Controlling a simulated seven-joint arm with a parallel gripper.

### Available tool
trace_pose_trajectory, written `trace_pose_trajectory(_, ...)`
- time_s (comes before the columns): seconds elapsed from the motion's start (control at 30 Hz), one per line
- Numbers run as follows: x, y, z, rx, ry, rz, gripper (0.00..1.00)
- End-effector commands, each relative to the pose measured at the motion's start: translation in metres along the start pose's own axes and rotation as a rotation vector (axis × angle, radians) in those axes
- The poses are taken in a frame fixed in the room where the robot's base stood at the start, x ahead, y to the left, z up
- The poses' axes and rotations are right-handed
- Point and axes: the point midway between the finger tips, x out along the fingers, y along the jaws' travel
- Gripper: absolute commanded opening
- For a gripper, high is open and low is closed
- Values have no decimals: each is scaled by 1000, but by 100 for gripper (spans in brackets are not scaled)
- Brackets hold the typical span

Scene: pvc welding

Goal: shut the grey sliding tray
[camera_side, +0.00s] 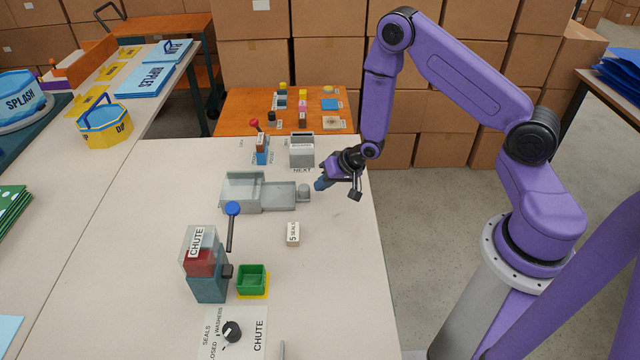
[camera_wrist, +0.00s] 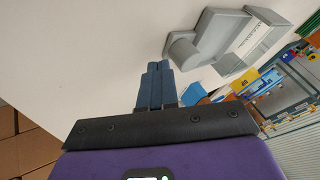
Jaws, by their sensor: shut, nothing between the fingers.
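The grey sliding tray (camera_side: 279,196) sticks out to the right of its grey housing (camera_side: 236,188) on the pale table, so it stands open. A rounded grey knob (camera_side: 304,191) is at its right end. My gripper (camera_side: 319,184) is just right of the knob, near the table's right edge. In the wrist view my gripper (camera_wrist: 156,68) has its two blue fingers together with nothing between them. The knob (camera_wrist: 183,50) and tray (camera_wrist: 220,36) show up and right of the fingertips, with a visible gap.
A grey bin (camera_side: 302,152) by the NEXT label and a blue lever unit (camera_side: 262,150) stand behind the tray. A blue-knobbed lever (camera_side: 232,210), the chute block (camera_side: 206,267), a green box (camera_side: 252,279) and a SEALS block (camera_side: 293,233) are nearer. The table's front right is mostly clear.

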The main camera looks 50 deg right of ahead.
Motion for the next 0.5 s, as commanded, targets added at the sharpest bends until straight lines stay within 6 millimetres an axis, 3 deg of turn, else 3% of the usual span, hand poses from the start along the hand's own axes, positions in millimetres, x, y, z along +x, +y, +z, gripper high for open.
trace_pose_trajectory(0.5, 4, -9, 0, -1, -1, -1, 0)
